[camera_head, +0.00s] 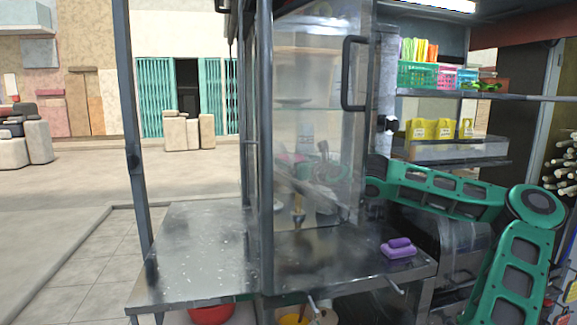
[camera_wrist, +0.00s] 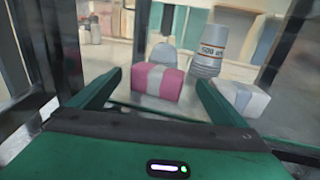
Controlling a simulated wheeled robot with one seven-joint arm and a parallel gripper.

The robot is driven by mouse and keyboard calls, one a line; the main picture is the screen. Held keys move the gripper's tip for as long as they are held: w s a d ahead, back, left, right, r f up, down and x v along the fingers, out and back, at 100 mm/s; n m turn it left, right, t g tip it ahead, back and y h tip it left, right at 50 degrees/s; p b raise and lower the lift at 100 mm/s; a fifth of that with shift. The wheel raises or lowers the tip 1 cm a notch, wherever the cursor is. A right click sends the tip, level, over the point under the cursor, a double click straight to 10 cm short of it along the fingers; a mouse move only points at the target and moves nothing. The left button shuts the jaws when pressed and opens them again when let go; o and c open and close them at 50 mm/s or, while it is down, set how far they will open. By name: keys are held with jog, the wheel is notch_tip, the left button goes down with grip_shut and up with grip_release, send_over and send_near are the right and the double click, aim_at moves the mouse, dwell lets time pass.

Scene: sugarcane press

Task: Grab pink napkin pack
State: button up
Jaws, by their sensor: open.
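The pink napkin pack (camera_wrist: 157,82), with a white band around it, sits on a surface straight ahead in the wrist view. My gripper (camera_wrist: 160,85) is open, its two green fingers reaching forward on either side of the view, with the pack in line between their tips. I cannot tell whether the tips are level with the pack or short of it. In the head view the pack shows as a blurred pink patch (camera_head: 290,158) behind the glass, with my gripper (camera_head: 318,167) faintly visible just to its right.
A grey cup or bottle (camera_wrist: 208,50) and a white-blue pack (camera_wrist: 243,97) stand right of the pink pack. A glass panel with a dark handle (camera_head: 347,75) and frame posts border the space. A purple object (camera_head: 398,249) lies on the metal counter (camera_head: 200,250).

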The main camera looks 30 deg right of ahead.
jog(key=shift+w+d+r, duration=0.1)
jog(key=shift+w, duration=1.25)
jog(key=shift+w+d+r, duration=0.1)
jog(key=shift+w, duration=1.2)
jog(key=shift+c, duration=0.5)
jog(key=shift+a, duration=0.1)
jog(key=c, duration=1)
